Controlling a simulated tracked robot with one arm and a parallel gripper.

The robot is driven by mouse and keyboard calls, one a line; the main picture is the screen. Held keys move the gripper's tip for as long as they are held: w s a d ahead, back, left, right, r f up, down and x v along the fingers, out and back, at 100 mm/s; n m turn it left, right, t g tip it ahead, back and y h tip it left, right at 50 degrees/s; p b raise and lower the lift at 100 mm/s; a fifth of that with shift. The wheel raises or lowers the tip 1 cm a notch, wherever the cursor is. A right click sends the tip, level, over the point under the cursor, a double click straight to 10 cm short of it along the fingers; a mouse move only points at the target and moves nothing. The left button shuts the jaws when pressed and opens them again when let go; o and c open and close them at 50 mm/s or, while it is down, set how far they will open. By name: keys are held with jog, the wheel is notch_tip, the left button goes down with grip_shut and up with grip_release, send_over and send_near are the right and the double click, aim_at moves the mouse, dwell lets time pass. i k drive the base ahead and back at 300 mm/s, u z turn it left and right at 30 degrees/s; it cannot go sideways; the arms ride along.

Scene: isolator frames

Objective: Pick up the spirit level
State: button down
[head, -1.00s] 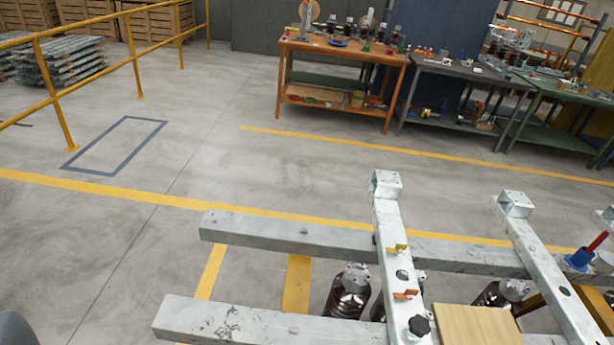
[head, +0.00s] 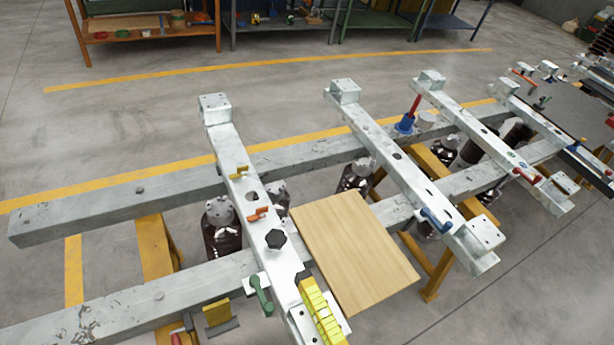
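A bright yellow bar with a dark end (head: 320,311), which looks like the spirit level, lies along the near end of the leftmost galvanised cross beam (head: 237,170). It is low in the picture, and its near end is close to the bottom edge. A green-handled tool (head: 261,295) sits beside it on the left. My gripper does not show in the head view.
A wooden board (head: 355,250) lies right of the yellow bar, across the frame. Long steel rails (head: 110,205) rest on yellow trestles (head: 155,255). Brown insulators (head: 222,240) hang beneath. Workbenches (head: 150,22) stand at the back. Open floor (head: 120,125) lies between.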

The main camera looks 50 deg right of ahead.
aim_at(330, 332)
jog(key=z, duration=0.35)
jog(key=k, duration=1.4)
jog(key=z, duration=0.2)
